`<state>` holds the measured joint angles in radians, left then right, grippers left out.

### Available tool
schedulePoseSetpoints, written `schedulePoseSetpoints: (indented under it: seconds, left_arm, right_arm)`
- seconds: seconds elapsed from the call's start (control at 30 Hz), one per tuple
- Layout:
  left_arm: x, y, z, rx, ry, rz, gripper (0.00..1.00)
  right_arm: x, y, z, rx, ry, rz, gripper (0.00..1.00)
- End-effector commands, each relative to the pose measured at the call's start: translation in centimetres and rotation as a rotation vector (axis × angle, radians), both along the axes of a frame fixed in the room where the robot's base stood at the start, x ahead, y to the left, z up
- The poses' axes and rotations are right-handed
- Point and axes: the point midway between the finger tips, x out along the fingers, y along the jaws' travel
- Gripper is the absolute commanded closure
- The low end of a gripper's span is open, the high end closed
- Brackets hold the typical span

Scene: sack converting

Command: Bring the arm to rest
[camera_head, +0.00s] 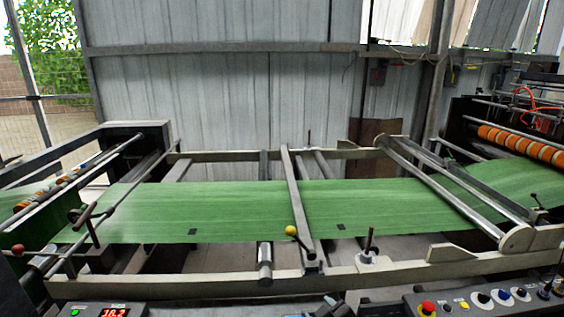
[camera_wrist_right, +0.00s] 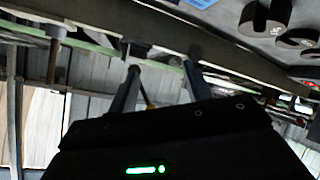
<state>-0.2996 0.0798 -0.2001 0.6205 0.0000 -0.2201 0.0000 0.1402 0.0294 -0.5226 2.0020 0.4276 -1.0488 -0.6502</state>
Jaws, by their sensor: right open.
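My right gripper (camera_head: 333,304) shows small and dark at the bottom edge of the head view, in front of the machine's near rail. In the right wrist view, the two fingers of the right gripper (camera_wrist_right: 162,78) stand apart with nothing between them. The rest of the right arm is out of the head view. My left gripper is in neither view.
A green woven web (camera_head: 230,210) runs across the machine frame. The near rail (camera_head: 210,286) lies close beyond my right gripper. A control panel (camera_head: 485,298) with knobs and a red button is at right, a red display (camera_head: 114,312) at left. A yellow-knobbed lever (camera_head: 291,230) stands mid-frame.

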Motion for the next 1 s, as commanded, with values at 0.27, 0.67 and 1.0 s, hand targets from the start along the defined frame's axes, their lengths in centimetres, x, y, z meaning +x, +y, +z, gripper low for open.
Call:
schedulePoseSetpoints:
  seconds: [0.27, 0.67, 1.0]
  left_arm:
    - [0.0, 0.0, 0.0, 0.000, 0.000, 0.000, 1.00]
    - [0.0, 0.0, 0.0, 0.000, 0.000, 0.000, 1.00]
    - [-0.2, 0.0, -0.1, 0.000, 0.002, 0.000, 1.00]
  right_arm:
    - [-16.0, -7.5, -9.0, 0.162, 0.443, -0.201, 0.50]
    - [-28.8, -13.1, -11.1, 0.163, 0.718, -0.411, 0.50]
    - [-30.3, -14.1, -16.9, 0.143, 0.798, -0.467, 0.50]
